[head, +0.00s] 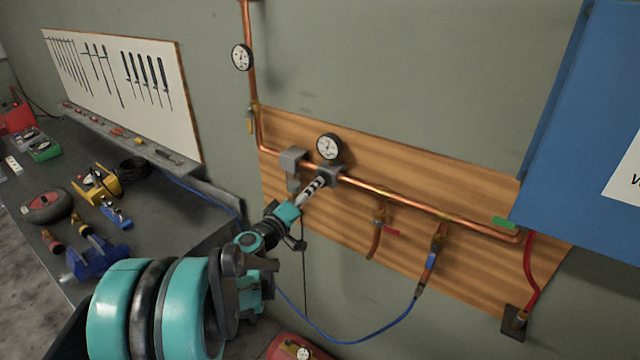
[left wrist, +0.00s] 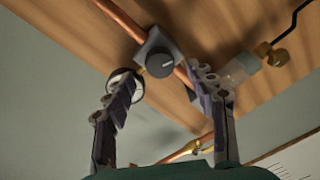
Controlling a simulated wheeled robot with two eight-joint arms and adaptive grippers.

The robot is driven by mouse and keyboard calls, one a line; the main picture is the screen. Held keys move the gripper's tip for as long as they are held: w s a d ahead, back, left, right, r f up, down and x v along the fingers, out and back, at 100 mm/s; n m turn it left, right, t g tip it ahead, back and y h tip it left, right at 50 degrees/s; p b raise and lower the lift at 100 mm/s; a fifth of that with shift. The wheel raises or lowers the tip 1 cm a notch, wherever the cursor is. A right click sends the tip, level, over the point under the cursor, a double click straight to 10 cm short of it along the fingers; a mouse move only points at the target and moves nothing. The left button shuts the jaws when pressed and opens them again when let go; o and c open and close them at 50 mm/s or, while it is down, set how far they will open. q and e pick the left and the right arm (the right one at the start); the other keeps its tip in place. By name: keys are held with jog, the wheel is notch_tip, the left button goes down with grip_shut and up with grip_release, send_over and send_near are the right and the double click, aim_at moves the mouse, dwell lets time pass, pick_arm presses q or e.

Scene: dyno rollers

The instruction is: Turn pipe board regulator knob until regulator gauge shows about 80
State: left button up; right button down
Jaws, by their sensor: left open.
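The regulator (head: 331,176) is a grey block on the copper pipe of the wooden pipe board (head: 480,210). Its round dark grey knob (left wrist: 161,66) faces the camera in the left wrist view. The white-faced regulator gauge (head: 329,147) stands just above the block; its needle is too small to read. My left gripper (head: 318,184) is open in front of and below the regulator. In the left wrist view its fingers (left wrist: 163,80) are spread, with the knob beyond and between their tips, apparently untouched. My right gripper is out of view.
A grey filter unit (head: 292,160) sits on the pipe close left of the regulator. Valves with red (head: 391,232) and blue (head: 431,261) handles hang to the right. A second gauge (head: 241,57) is higher up. A cluttered workbench (head: 160,215) stands left, a blue cabinet (head: 575,120) right.

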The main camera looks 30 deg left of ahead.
pick_arm(q)
jog(key=w, duration=0.3)
jog(key=shift+w, duration=0.35)
jog(key=c, duration=1.2)
jog(key=shift+o, duration=0.2)
jog(key=shift+n, duration=0.3)
jog(key=shift+n+g+b, duration=0.3)
jog(key=shift+n+b, duration=0.4)
jog(key=shift+n, duration=3.2)
jog(key=shift+h, duration=0.3)
